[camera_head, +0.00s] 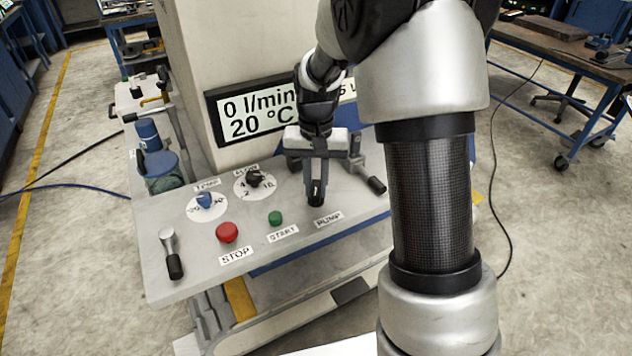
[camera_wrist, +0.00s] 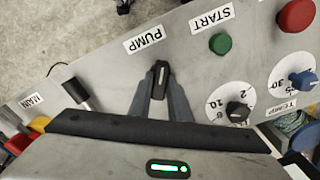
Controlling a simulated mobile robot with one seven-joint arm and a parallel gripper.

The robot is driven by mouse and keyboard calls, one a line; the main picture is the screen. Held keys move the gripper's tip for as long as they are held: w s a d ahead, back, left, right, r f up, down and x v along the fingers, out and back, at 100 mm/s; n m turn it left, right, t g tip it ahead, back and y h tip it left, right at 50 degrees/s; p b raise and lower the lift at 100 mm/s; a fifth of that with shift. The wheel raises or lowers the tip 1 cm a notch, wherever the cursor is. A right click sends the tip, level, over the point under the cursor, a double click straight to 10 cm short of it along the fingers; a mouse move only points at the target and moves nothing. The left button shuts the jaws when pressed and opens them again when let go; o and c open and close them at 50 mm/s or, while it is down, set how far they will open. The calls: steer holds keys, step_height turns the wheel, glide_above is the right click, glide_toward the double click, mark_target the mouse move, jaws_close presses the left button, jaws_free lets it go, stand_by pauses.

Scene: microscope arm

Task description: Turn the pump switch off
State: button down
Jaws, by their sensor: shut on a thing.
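The pump switch (camera_head: 316,194) is a small black knob on the sloped grey panel, just behind the PUMP label (camera_head: 329,219). In the wrist view the pump switch (camera_wrist: 161,70) has a white mark and sits between my fingertips. My gripper (camera_head: 316,180) reaches down to the panel from behind and is shut on the knob. The two grey fingers of my gripper (camera_wrist: 161,86) converge on it in the wrist view. The knob's far side is partly hidden by the fingers.
A red STOP button (camera_head: 227,232), green START button (camera_head: 275,218), blue TEMP knob (camera_head: 204,200) and black flow knob (camera_head: 255,179) lie to the left. A black-handled lever (camera_head: 376,185) stands close on the right. The display (camera_head: 258,110) reads 0 l/min, 20 °C.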

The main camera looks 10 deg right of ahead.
mark_target(316, 187)
steer(key=n+p, duration=0.1)
steer(key=n, duration=0.5)
steer(key=shift+n, duration=0.3)
stand_by(0.4)
steer(key=c, duration=1.6)
jaws_free()
steer(key=shift+c, duration=0.2)
steer(key=shift+r, duration=0.1)
step_height(316, 187, up, 17)
steer(key=p, duration=0.2)
steer(key=shift+r, duration=0.15)
steer(key=s+r+m+t+p, duration=0.1)
steer(key=s+r+p, duration=0.3)
steer(key=s, duration=0.7)
steer(key=s+r+m+t+p, duration=0.2)
steer(key=s+r+t+p, duration=0.2)
steer(key=s+r, duration=0.4)
steer(key=s, duration=0.4)
steer(key=shift+r+t, duration=0.15)
steer(key=shift+t, duration=0.15)
